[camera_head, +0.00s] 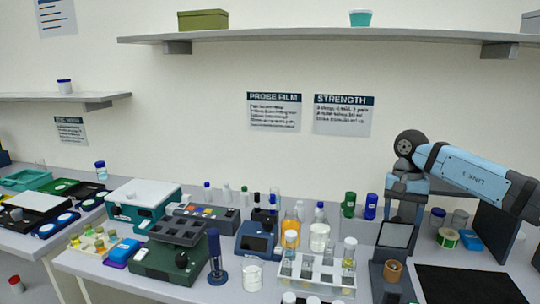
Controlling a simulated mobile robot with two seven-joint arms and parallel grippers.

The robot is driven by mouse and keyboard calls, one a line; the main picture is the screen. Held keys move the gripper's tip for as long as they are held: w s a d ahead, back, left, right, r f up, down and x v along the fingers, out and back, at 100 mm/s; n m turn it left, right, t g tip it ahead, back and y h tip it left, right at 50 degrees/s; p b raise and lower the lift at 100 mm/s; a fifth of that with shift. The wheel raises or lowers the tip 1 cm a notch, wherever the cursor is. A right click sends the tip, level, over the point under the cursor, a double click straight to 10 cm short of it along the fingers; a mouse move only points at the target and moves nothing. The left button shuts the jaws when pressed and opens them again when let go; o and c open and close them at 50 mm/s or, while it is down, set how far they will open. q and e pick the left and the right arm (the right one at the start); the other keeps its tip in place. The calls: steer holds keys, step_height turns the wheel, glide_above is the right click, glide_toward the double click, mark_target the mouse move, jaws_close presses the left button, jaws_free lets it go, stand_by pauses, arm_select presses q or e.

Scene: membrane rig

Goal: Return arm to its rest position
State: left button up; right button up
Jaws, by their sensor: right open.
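My right arm (478,177), light blue with dark joints, comes in from the right edge. Its wrist (408,145) bends downward, and my right gripper (404,205) hangs over the right part of the bench, near a dark grey device (395,242). It is open, and I see nothing held in it. Its fingertips are small and hard to separate from the device behind. My left arm and gripper are not in view.
The bench holds a white tube rack (318,283), a beaker (252,277), a green block device (165,262) and a teal-white box (142,198). A black mat (470,285) lies at the right. Jars (459,218) and a dark upright panel (497,230) stand near my arm.

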steer(key=s+a+f+m+g+y+p, duration=0.1)
steer(key=s+a+f+y, duration=0.15)
steer(key=a+f, duration=0.4)
steer(key=s+a+f+m+g+y+p, duration=0.1)
steer(key=s+a+f+m+y, duration=0.2)
steer(key=a, duration=0.6)
steer(key=s+a+m+t+y+p, duration=0.4)
steer(key=s+a+m+y, duration=0.5)
steer(key=a+m+y, duration=0.6)
arm_select(q)
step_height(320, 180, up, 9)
steer(key=p, duration=0.4)
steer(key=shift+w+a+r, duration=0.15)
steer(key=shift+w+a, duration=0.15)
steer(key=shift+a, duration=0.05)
arm_select(e)
steer(key=s+d+f+n+t+h, duration=1.1)
steer(key=s+d+f+n+h, duration=0.7)
steer(key=n, duration=0.9)
step_height(320, 180, down, 2)
steer(key=shift+s+d+f, duration=0.1)
steer(key=shift+s+d, duration=0.2)
steer(key=shift+s, duration=0.75)
